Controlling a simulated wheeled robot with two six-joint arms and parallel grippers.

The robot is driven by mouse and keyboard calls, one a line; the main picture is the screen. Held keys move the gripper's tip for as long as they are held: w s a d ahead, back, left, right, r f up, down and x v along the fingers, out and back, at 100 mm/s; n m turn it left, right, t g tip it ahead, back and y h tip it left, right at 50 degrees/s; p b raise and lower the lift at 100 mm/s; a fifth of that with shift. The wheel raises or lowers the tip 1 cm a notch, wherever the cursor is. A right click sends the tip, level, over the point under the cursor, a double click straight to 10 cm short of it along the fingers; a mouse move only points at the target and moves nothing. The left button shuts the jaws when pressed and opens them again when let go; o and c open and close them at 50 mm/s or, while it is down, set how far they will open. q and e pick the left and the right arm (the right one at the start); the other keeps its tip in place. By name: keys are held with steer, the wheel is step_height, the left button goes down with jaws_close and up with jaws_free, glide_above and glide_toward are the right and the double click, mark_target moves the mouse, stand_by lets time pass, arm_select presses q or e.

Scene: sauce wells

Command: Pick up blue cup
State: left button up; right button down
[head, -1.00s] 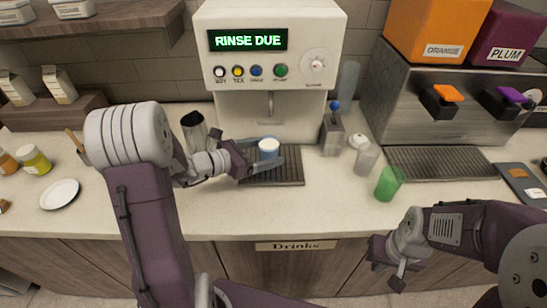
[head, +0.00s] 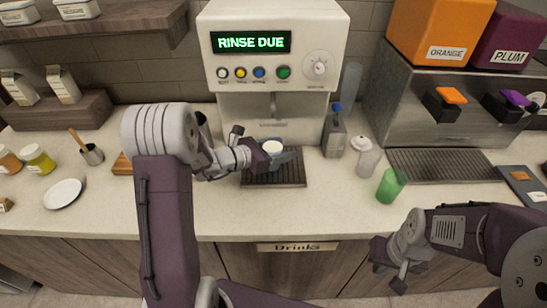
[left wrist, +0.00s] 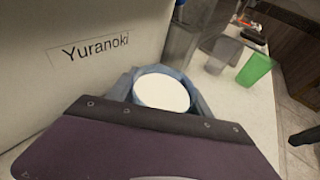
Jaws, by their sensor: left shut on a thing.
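The blue cup (head: 272,148) is at the drip tray under the coffee machine's spout, with a pale white top surface showing. My left gripper (head: 273,158) is shut on the blue cup, its fingers on either side of it. In the left wrist view the cup (left wrist: 161,92) sits upright between the blue-grey fingers, its lower part hidden behind my gripper's body. I cannot tell whether the cup touches the tray. My right gripper (head: 386,267) hangs low in front of the counter, away from the cup; its jaw opening is unclear.
The coffee machine (head: 270,105) reads "RINSE DUE" and stands right behind the cup. A grey bottle (head: 335,138), a clear cup (head: 367,160) and a green cup (head: 391,186) stand to the right. A white plate (head: 63,193) lies at left. The front counter is clear.

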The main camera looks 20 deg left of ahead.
arm_select(q)
steer(key=shift+w+r, duration=0.1)
steer(key=shift+r, duration=0.45)
steer(key=s+d+r, duration=0.6)
steer(key=d+r, duration=0.3)
steer(key=d, duration=0.1)
steer(key=shift+r, duration=0.4)
